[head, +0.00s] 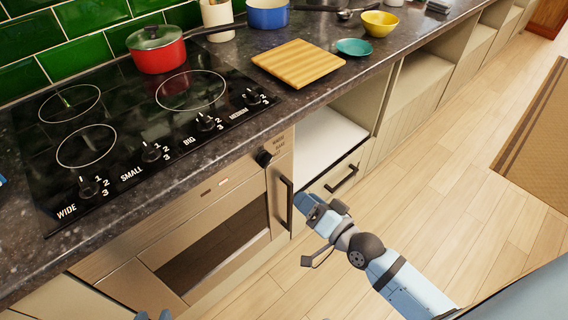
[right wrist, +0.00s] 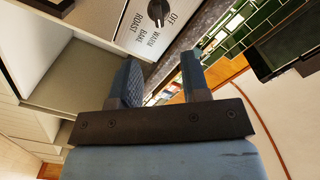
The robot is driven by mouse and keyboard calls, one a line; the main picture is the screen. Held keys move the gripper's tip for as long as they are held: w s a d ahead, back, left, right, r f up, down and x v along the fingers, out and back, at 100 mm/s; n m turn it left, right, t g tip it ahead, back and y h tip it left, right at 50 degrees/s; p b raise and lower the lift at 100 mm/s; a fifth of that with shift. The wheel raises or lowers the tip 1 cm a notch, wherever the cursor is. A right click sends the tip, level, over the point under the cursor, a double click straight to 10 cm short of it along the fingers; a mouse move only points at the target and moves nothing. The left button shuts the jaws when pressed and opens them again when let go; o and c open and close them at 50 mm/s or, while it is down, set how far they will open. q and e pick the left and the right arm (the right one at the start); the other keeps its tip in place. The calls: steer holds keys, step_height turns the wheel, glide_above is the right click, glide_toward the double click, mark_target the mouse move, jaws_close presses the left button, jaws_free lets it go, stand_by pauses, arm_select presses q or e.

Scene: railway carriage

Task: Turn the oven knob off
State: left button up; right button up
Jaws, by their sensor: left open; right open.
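The oven knob (head: 264,157) is a small dark knob at the upper right of the steel oven front, under the counter edge. In the right wrist view the knob (right wrist: 157,11) is at the top edge, with the labels OFF, WARM, BAKE and ROAST around it. Its exact pointer position is hard to tell. My right gripper (head: 306,204) is open and empty, below and to the right of the knob. Its two blue fingers (right wrist: 161,68) are apart from the knob. Only the tips of my left gripper (head: 154,315) show at the bottom edge, open and away from the knob.
The vertical oven handle (head: 286,204) and a drawer handle (head: 341,179) stick out near my right gripper. The hob (head: 140,118) has several knobs of its own. A red pot (head: 157,52) and a cutting board (head: 298,63) sit above.

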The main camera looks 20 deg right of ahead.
mark_target(269, 163)
steer(key=x, duration=0.4)
steer(key=b+x, duration=0.1)
steer(key=x, duration=0.9)
steer(key=shift+w+d, duration=0.15)
steer(key=shift+d, duration=0.2)
jaws_close()
